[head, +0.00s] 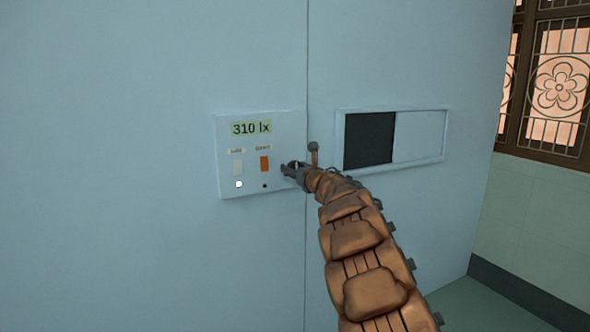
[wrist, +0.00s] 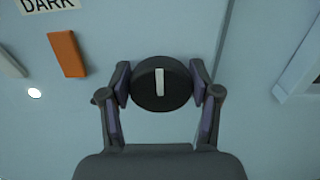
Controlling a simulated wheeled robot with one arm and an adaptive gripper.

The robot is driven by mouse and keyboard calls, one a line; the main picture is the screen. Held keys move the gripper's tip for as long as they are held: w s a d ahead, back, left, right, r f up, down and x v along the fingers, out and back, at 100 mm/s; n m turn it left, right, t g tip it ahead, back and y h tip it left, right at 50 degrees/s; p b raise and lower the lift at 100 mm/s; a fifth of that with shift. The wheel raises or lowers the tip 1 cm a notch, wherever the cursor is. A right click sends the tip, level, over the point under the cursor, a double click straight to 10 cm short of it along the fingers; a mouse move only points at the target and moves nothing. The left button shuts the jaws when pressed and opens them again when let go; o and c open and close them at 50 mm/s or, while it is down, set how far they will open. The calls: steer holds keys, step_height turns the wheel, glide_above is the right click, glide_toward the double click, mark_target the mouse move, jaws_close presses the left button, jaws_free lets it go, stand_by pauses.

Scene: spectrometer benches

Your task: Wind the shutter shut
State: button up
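The shutter window (head: 340,140) is a white frame on the pale blue wall. Its left part is a dark opening (head: 369,140) and its right part a pale panel (head: 419,136). A round black knob (wrist: 145,95) with an upright white mark shows in the wrist view. In the head view the gripper mostly hides the knob.
The switch panel (head: 224,178) reads 310 lx. It has a white switch (head: 238,168) above a lit white light (head: 239,184), and an orange switch (head: 264,163) above a dark light (head: 265,186). A small grey-tipped post (head: 313,148) shows by my wrist. A barred window (head: 556,85) is far right.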

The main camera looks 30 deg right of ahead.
steer(key=c, duration=0.6)
